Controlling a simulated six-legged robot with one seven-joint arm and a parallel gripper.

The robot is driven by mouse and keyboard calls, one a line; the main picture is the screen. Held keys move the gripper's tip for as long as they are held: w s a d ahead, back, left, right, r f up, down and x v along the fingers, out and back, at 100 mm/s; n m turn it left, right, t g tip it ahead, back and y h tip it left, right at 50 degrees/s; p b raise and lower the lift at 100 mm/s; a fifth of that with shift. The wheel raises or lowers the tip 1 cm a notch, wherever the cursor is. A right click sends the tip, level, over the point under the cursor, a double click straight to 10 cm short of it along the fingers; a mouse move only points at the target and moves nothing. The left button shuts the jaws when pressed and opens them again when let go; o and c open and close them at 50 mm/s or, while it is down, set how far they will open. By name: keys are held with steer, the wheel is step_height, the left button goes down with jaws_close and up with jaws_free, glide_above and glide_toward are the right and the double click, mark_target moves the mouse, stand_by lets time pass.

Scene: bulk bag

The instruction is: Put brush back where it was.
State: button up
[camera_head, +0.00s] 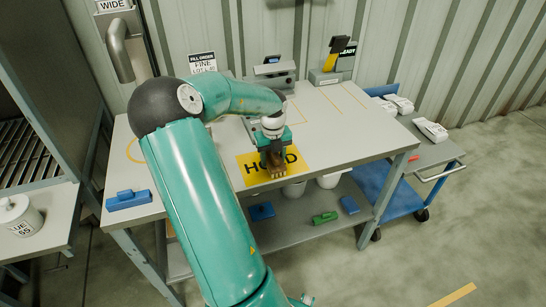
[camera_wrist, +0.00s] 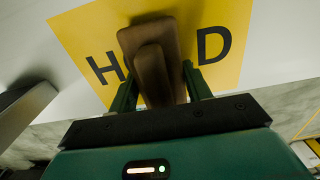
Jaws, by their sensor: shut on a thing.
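My gripper (camera_head: 272,157) is over the yellow HOLD sign (camera_head: 246,172) on the bench, pointing down. It is shut on a brown, wood-coloured brush (camera_head: 276,170). In the wrist view the brush (camera_wrist: 153,62) sits between the two green fingers and covers the middle letters of HOLD. Its bristles are not clear, and I cannot tell whether it touches the sign.
The grey bench top (camera_head: 345,140) has a blue object (camera_head: 128,200) at its front left. Grey devices (camera_head: 275,72) stand along the back. A lower shelf (camera_head: 300,232) holds blue and green items. A blue cart (camera_head: 395,195) stands at the right.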

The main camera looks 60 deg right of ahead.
steer(key=o, duration=0.9)
steer(key=shift+f, duration=0.1)
steer(key=shift+o, duration=0.2)
step_height(320, 180, up, 12)
steer(key=shift+r, duration=0.15)
steer(key=w+a+r+n+t+y, duration=0.15)
steer(key=w+a+n, duration=0.35)
steer(key=a+n, duration=0.6)
steer(key=w+a+r+n+t, duration=0.1)
steer(key=w+a+r+n, duration=0.2)
steer(key=w+a+n, duration=0.55)
steer(key=s+a+r+n+t, duration=0.1)
steer(key=s+a+n, duration=0.2)
steer(key=a+n, duration=0.5)
steer(key=s+a+r+n+t+h, duration=0.1)
steer(key=s+a+r+n, duration=0.1)
steer(key=a+n, duration=0.7)
steer(key=s+a+r+n+t, duration=0.1)
steer(key=s+a+n, duration=0.3)
steer(key=a+n, duration=0.4)
steer(key=a, duration=0.4)
steer(key=shift+s+a+r, duration=0.15)
steer(key=shift+s+a, duration=0.2)
steer(key=shift+s, duration=0.05)
